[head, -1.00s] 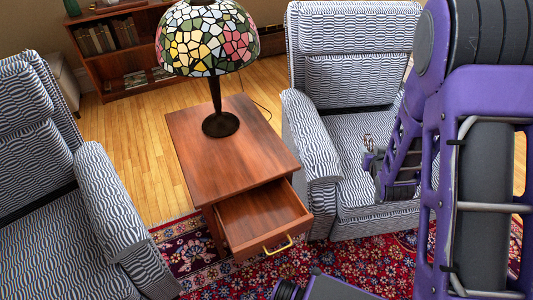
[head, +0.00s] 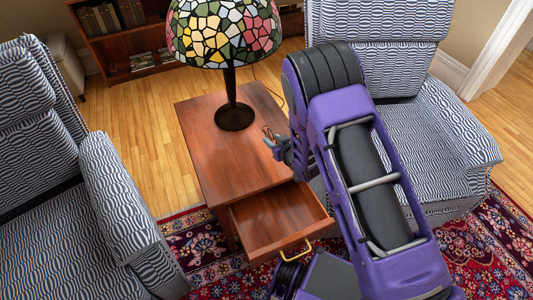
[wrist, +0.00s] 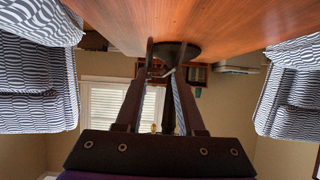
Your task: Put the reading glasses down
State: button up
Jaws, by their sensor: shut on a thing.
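My gripper (head: 277,146) is shut on the reading glasses (head: 268,132), of which only a small brownish part shows at the fingertips. It is over the right side of the wooden side table (head: 205,150), to the right of the lamp base; I cannot tell its exact height above the top. The wrist view is upside down: the fingers of my gripper (wrist: 161,72) point toward the dark lamp base, with the tabletop (wrist: 240,25) along the upper edge. The glasses are mostly hidden there, with a thin pale piece between the fingers.
A stained-glass lamp (head: 235,116) stands at the table's back. The table's front drawer (head: 275,222) is pulled open and looks empty. Patterned armchairs stand left (head: 120,190) and right (head: 405,140). The tabletop's left and front parts are clear.

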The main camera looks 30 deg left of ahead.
jog(key=shift+f+b, duration=0.4)
jog(key=shift+f, duration=2.6)
jog(key=shift+f, duration=0.1)
jog(key=o, duration=0.8)
jog(key=shift+c, duration=0.2)
jog(key=shift+r, duration=0.2)
jog(key=p+v, duration=0.1)
jog(key=v, duration=1.1)
jog(key=shift+f+p, duration=0.15)
jog(key=shift+p, duration=0.25)
